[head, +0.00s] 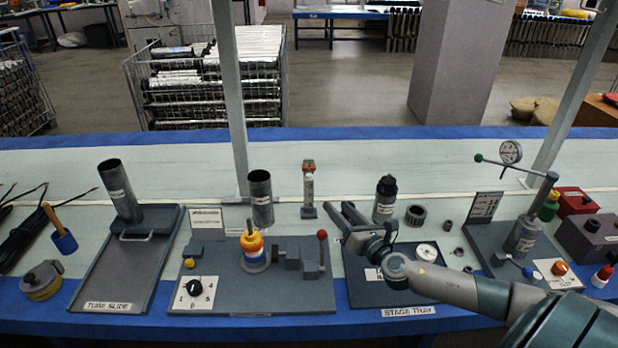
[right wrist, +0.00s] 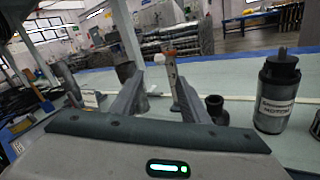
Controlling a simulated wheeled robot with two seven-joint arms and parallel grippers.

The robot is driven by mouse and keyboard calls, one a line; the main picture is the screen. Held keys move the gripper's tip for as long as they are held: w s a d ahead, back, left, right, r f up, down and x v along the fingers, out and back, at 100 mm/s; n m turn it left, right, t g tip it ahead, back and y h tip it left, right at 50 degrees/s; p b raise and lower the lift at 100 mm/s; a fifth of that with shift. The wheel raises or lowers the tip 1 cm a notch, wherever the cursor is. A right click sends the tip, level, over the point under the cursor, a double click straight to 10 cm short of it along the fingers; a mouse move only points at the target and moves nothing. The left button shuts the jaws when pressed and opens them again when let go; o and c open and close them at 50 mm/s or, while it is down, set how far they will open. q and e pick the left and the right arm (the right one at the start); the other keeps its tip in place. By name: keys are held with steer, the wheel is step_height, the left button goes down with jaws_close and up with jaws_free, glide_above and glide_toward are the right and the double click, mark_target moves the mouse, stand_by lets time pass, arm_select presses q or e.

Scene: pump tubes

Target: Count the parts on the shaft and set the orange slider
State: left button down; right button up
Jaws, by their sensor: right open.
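A shaft with stacked orange, yellow, white and blue parts (head: 252,246) stands upright on a grey fixture plate; the exact count is hard to tell. A small upright post with the orange slider (head: 309,165) at its top stands behind the plate. My right gripper (head: 338,205) is open and empty, in front and to the right of that post, apart from it. In the right wrist view the post with the orange slider (right wrist: 171,56) shows between the two open fingers (right wrist: 155,75), farther off. My left gripper is not in view.
A numbered dial (head: 195,294) and a red-knobbed lever (head: 322,236) are on the fixture plate. A grey tube (head: 261,198) stands behind the shaft. The table's back strip is clear.

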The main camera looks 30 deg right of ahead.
mark_target(312, 180)
steer(key=w, duration=1)
steer(key=w+d, duration=0.1)
steer(key=w, duration=0.4)
steer(key=shift+w+d+p, duration=0.1)
steer(key=shift+w+p, duration=0.1)
steer(key=shift+p, duration=0.15)
steer(key=shift+w, duration=0.4)
steer(key=shift+w+d, duration=0.1)
steer(key=shift+w, duration=0.4)
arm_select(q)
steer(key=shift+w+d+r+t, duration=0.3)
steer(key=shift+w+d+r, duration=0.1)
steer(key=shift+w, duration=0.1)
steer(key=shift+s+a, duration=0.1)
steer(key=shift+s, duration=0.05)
